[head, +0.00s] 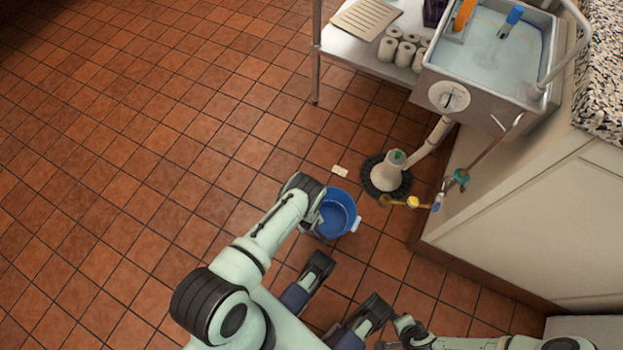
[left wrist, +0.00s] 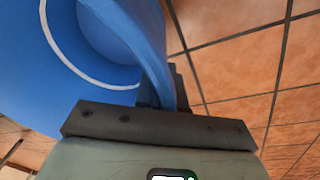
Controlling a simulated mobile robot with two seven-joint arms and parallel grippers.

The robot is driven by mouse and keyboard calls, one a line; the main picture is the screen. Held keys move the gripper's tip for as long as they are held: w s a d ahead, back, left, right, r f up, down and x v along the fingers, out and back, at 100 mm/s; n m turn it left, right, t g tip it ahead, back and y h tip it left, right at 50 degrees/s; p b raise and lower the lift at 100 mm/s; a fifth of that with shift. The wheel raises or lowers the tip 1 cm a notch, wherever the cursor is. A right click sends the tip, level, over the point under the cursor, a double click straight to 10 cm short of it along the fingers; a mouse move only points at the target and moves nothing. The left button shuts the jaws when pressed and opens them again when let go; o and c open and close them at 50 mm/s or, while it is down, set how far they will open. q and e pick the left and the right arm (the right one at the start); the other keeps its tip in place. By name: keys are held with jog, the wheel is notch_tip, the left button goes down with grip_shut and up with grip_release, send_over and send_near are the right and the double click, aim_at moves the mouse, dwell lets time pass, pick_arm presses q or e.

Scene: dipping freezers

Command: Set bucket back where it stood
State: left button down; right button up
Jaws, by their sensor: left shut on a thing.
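A blue bucket (head: 342,211) with its opening facing up is at the end of my left arm, in the head view's middle. My left gripper (head: 316,217) is shut on the bucket's left wall. In the left wrist view the bucket's wall (left wrist: 100,50), with a white ring line, fills the upper left, and its edge runs between the fingers of the gripper (left wrist: 165,90). I cannot tell whether the bucket's bottom touches the floor. My right gripper (head: 388,344) is small and partly cut off at the bottom edge; its fingers are unclear.
A drain pipe (head: 392,172) stands in a dark round floor ring, right of the bucket. A small pale card (head: 340,171) lies behind it. A water-filled sink (head: 490,60), shelf with rolls (head: 400,50) and cabinet (head: 530,225) stand right. Tiled floor (head: 150,150) at left is clear.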

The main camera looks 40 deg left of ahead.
pick_arm(q)
jog(key=shift+f+b, duration=0.45)
jog(key=shift+f, duration=0.05)
jog(key=c, duration=1.2)
grip_release()
jog(key=shift+o, duration=0.2)
jog(key=shift+r, duration=0.1)
jog(key=shift+r+p, duration=1.15)
jog(key=shift+r, duration=0.3)
jog(key=shift+r, duration=0.1)
jog(key=shift+r+p, duration=2.05)
jog(key=shift+r, duration=1.05)
